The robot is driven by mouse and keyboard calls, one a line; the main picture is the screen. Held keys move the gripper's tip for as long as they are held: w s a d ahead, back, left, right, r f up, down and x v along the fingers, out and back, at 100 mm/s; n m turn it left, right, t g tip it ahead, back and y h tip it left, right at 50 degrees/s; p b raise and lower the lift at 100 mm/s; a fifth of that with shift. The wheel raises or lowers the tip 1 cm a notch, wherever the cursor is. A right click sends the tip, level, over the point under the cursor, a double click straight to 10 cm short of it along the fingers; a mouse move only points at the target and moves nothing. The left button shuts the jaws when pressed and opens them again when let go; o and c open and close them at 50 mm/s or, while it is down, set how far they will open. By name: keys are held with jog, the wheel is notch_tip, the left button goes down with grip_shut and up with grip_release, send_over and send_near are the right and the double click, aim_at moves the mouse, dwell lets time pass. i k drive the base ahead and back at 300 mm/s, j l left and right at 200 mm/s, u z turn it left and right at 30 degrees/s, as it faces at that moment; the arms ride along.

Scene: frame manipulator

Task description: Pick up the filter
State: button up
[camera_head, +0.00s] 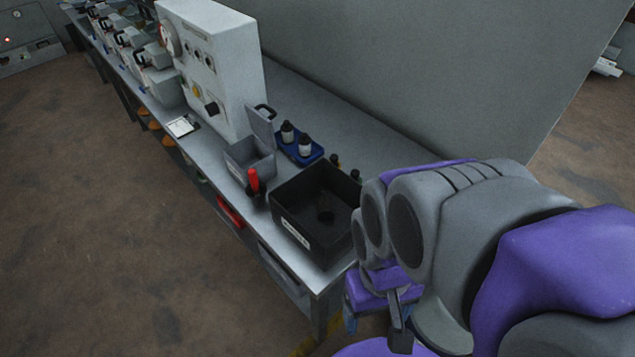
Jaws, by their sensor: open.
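I cannot clearly make out a filter. A small dark round object (325,216) lies on the floor of an open black bin (295,233) near the front end of the bench; it may be the filter, but it is too dark to tell. My gripper (376,326) is open at the lower right, beyond the bench's near end and to the right of the bin. It appears empty and apart from the bin. My purple and grey arm hides the bench's right corner.
A grey bin (250,160), a red-handled tool (253,181) and a blue tray (300,149) with dark bottles crowd the bench (318,277) around the black bin. A tall white machine (215,75) stands farther back. A grey panel rises behind. Floor at left is clear.

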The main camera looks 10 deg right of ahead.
aim_at(287, 128)
jog(key=j+z, duration=0.2)
jog(key=j, duration=0.45)
jog(key=j+z, duration=0.2)
jog(key=j, duration=0.45)
jog(key=i+j+z, duration=0.15)
jog(key=j+z, duration=0.15)
jog(key=j, duration=0.2)
jog(key=i+j+z, duration=0.15)
jog(key=j+z, duration=0.15)
jog(key=j, duration=0.2)
jog(key=j+z, duration=0.3)
jog(key=j, duration=0.25)
jog(key=i+j+z, duration=0.15)
jog(key=i, duration=0.15)
jog(key=i+j+z, duration=0.2)
jog(key=i, duration=0.15)
